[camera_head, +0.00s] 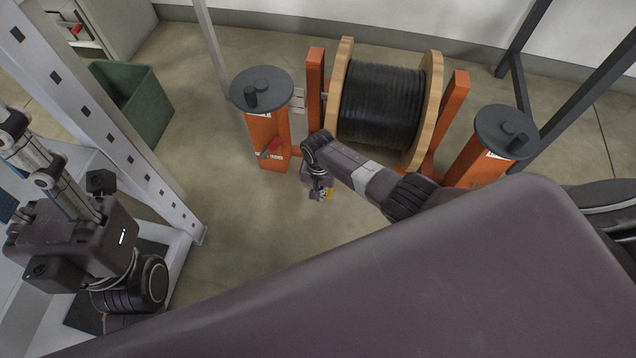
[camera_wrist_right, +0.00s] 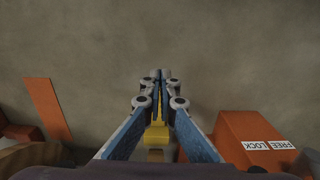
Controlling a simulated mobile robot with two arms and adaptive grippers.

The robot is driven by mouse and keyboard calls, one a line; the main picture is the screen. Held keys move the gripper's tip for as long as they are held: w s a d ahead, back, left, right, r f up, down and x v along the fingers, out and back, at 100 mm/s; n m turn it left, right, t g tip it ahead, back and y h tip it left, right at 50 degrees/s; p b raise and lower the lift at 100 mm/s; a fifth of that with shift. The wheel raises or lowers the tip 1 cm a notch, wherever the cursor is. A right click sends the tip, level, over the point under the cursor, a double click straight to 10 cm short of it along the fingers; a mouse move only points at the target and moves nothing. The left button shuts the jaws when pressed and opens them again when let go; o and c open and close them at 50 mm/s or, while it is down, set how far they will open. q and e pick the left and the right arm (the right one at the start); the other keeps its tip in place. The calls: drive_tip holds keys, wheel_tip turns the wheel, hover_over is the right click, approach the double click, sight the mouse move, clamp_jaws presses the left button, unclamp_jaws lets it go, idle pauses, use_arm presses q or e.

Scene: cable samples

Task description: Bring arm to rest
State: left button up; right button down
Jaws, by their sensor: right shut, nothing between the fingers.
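My right arm (camera_head: 370,180) reaches in from the right, in front of the cable reel. Its gripper (camera_head: 317,193) points down over bare floor, between the reel and the left orange post. In the right wrist view the blue-sided fingers (camera_wrist_right: 161,76) meet at their tips, shut and empty. My left gripper (camera_head: 22,140) is at the far left, its fingers pointing up and left beside the metal upright. Whether it is open is unclear.
The wooden reel (camera_head: 432,105) of black cable (camera_head: 382,105) stands between orange posts (camera_head: 267,140) (camera_head: 478,160). A perforated metal upright (camera_head: 90,115) and a green bin (camera_head: 140,100) stand left. Floor (camera_head: 250,225) is clear in the middle.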

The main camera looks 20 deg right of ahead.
wheel_tip(320, 180, up, 4)
drive_tip(key=shift+r+p, duration=0.1)
drive_tip(key=shift+p, duration=0.95)
